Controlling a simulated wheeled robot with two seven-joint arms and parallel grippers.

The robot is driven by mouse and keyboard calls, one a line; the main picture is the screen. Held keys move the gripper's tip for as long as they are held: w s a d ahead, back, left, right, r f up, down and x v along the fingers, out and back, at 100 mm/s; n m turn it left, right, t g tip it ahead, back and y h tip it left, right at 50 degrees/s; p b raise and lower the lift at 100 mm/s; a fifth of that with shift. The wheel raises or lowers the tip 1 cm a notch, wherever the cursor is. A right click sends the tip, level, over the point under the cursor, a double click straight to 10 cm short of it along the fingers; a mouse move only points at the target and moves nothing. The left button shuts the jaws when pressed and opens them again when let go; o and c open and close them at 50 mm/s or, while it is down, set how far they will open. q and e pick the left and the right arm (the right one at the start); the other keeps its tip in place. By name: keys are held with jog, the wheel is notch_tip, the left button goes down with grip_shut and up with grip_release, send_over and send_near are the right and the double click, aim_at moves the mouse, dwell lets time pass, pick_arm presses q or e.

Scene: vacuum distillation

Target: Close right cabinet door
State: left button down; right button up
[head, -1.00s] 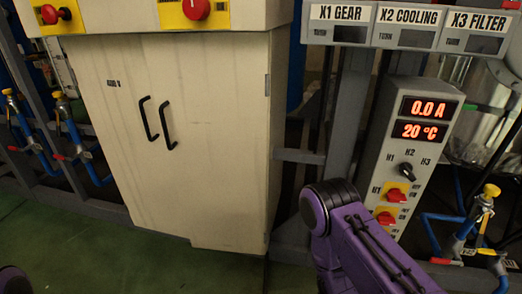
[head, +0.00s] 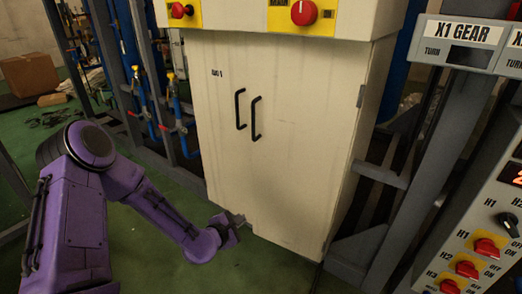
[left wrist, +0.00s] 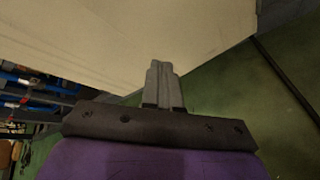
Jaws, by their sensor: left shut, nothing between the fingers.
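The cream cabinet has a right door (head: 305,150) with a black handle (head: 256,118). The left door (head: 220,140) has its own black handle (head: 240,109) beside it. A small step shows in the bottom edge between the doors; I cannot tell whether the right door is fully flush. My left gripper (head: 239,219) is shut and empty, low by the cabinet's bottom edge near that step. In the left wrist view, its closed fingers (left wrist: 162,72) point at a cream cabinet panel (left wrist: 130,35); contact is unclear. My right gripper is out of view.
Grey frame posts and a control panel (head: 482,235) with red switches stand right of the cabinet. Blue pipes with yellow valves (head: 171,78) stand to its left. A cardboard box (head: 35,75) lies far left. Green floor (head: 180,270) is open in front.

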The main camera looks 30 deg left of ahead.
pick_arm(q)
jog(key=w+a+r+n+t, duration=0.3)
jog(key=r+n, duration=0.2)
jog(key=r, duration=0.2)
jog(key=w+a+r+n+t, duration=0.2)
jog(key=w+r+n, duration=0.15)
jog(key=r, duration=0.35)
jog(key=n+b, duration=0.1)
jog(key=b, duration=0.3)
send_near(261, 145)
jog(key=w, duration=0.6)
jog(key=shift+a+f, duration=0.1)
jog(key=shift+f, duration=0.15)
jog(key=shift+w+r, duration=0.15)
jog(key=shift+w, duration=0.3)
